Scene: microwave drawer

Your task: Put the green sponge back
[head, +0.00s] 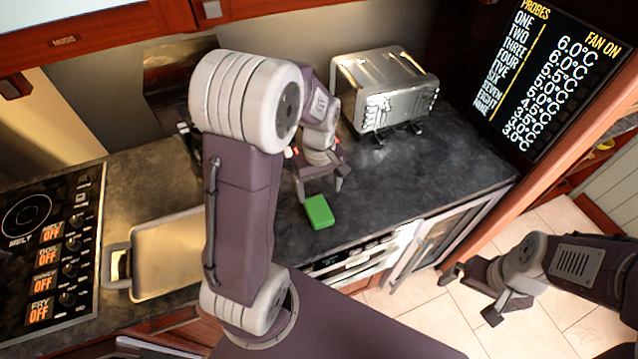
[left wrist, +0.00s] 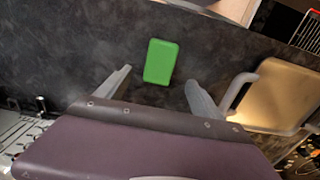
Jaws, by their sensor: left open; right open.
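The green sponge (head: 319,212) lies flat on the dark countertop near its front edge. It also shows in the left wrist view (left wrist: 161,61), just beyond and between my fingertips. My left gripper (head: 322,194) is open above the counter, close behind the sponge and not holding it. Its two fingers also show in the left wrist view (left wrist: 158,85), spread wide. My right gripper (head: 470,296) is open and empty, over the tiled floor at the lower right.
A metal toaster (head: 385,85) stands at the back of the counter. A tray with a handle (head: 168,255) lies on the left, beside the black cooktop (head: 45,240). An appliance with a tilted-open door (head: 435,240) is below the counter. A display panel (head: 550,75) is at the upper right.

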